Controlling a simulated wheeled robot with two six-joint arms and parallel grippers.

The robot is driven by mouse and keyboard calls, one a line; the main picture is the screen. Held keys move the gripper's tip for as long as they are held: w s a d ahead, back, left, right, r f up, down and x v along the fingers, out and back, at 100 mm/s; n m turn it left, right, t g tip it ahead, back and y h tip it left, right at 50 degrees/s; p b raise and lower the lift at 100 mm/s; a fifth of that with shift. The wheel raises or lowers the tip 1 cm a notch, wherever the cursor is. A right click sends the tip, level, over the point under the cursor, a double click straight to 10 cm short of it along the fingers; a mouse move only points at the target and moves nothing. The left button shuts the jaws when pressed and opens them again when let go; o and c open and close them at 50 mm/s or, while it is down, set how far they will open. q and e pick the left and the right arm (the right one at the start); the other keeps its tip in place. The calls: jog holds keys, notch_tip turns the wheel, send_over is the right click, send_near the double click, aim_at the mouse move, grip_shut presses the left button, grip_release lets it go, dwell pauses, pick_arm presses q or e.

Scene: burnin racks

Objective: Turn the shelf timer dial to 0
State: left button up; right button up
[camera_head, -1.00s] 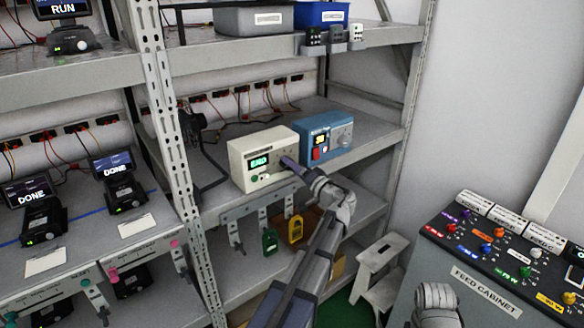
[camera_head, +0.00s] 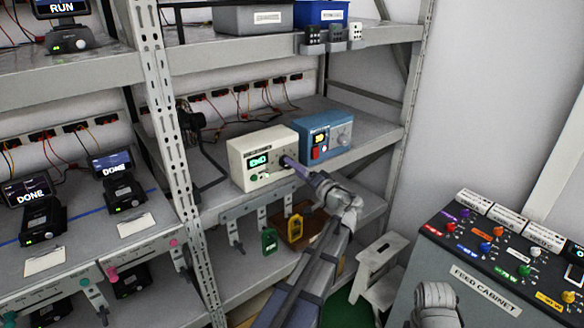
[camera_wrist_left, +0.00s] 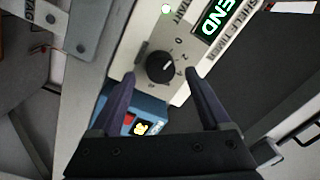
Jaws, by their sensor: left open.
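The shelf timer is a cream box (camera_head: 242,150) on the middle shelf, its green display reading END. In the left wrist view its face (camera_wrist_left: 207,62) shows a black round dial (camera_wrist_left: 160,67) with numbers around it, 0 near the top. A white mark on the dial points to the right in the picture, near 2 or 4; I cannot tell exactly. My left gripper (camera_head: 284,160) is open in front of the dial. In the left wrist view its fingers (camera_wrist_left: 159,78) stand on either side of the dial, apart from each other. The head view hides the dial behind the fingers.
A blue box (camera_head: 326,136) with a red switch and a knob stands right beside the timer. A rack upright (camera_head: 166,130) stands left. The feed cabinet (camera_head: 490,262) and a step stool (camera_head: 378,268) are at right.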

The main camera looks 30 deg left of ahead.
pick_arm(q)
jog(key=v, duration=0.5)
dwell(0.4)
jog(key=s+d+f+m+g+h, duration=0.3)
jog(key=s+d+f+h, duration=0.5)
jog(key=s+d+f, duration=0.3)
jog(key=s+d+f+m+g+h, duration=0.3)
jog(key=s+d+f+h, duration=0.5)
jog(key=d, duration=1)
jog(key=s+f, duration=0.3)
jog(key=s, duration=0.2)
jog(key=shift+s+d+f+g, duration=0.3)
jog(key=shift+d+g, duration=0.05)
jog(key=shift+g, duration=0.05)
